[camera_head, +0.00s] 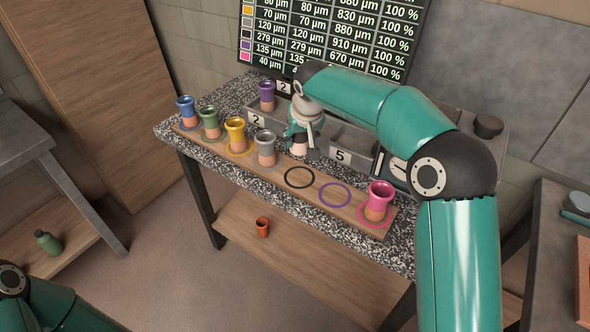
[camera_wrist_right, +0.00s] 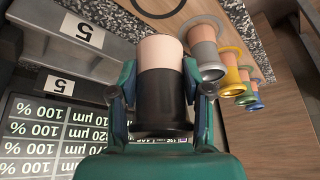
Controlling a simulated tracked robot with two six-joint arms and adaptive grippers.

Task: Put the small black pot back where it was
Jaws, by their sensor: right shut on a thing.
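My right gripper (camera_head: 301,143) is shut on the small black pot, holding it between both fingers. In the wrist view the pot (camera_wrist_right: 161,98) has a glossy black upper part and a bare pinkish lower part. In the head view the gripper largely hides it, and only its pale foot (camera_head: 299,149) shows clearly. The gripper is over the bench, between the grey pot (camera_head: 266,150) and the bin labelled 5 (camera_head: 342,157). A black ring (camera_head: 299,188) on the wooden board (camera_head: 317,183) is empty, nearer the front. My left gripper is out of view.
Blue (camera_head: 186,108), green (camera_head: 210,120), yellow (camera_head: 235,130) and pink (camera_head: 378,199) pots stand on the board. A purple ring (camera_head: 335,206) is empty. A purple pot (camera_head: 267,93) stands in a rear bin. A small terracotta pot (camera_head: 262,226) stands below the bench.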

